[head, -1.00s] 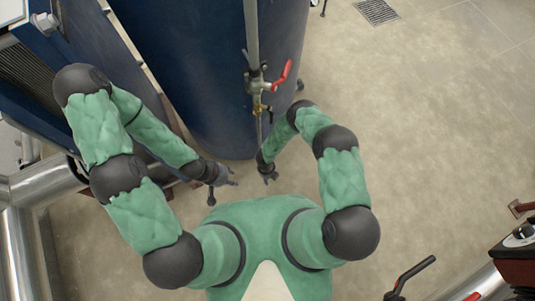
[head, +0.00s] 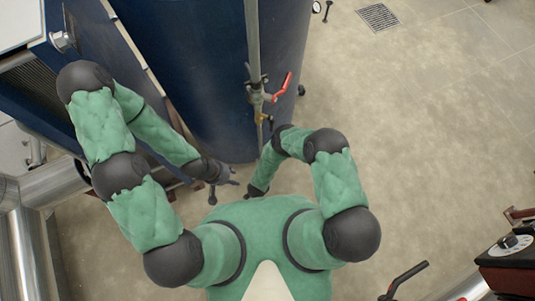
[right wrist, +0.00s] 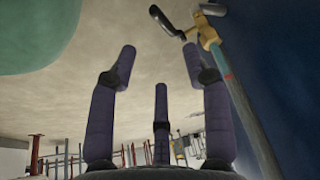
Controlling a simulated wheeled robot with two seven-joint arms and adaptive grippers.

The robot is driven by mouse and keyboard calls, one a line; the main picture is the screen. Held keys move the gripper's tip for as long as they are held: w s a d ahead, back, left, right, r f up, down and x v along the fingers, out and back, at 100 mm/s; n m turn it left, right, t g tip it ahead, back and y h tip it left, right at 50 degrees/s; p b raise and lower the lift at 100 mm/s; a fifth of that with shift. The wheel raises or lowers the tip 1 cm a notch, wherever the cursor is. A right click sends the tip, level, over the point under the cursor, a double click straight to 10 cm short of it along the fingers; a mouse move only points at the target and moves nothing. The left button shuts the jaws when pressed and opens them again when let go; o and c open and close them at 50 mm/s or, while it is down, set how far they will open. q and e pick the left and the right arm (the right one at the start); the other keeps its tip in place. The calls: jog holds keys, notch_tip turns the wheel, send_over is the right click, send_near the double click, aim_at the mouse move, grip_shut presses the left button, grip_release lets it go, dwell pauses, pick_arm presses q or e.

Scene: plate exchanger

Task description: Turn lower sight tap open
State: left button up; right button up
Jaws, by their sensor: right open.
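A tap with a red lever (head: 283,87) sits on the upright sight pipe (head: 252,40) in front of the blue tank. A small brass fitting (head: 265,119) shows lower on that pipe. In the right wrist view a brass tap body (right wrist: 207,34) with a dark lever (right wrist: 167,20) sits at the end of a thin tube (right wrist: 236,92), at the top. My right gripper (right wrist: 160,70) is open and empty, its fingers apart from the tap. In the head view it is low, in front of the tank's base. My left gripper (head: 228,180) is left of it, fingers spread, empty.
The blue tank (head: 205,90) fills the upper middle. A plate frame (head: 95,30) and silver pipes (head: 45,185) stand at the left. A red box with a dial (head: 512,245) and a black lever (head: 405,278) are at lower right.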

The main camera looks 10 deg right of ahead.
jog(key=b+x, duration=0.5)
jog(key=x, duration=0.5)
jog(key=shift+w+f, duration=0.25)
jog(key=shift+f, duration=0.1)
grip_shut()
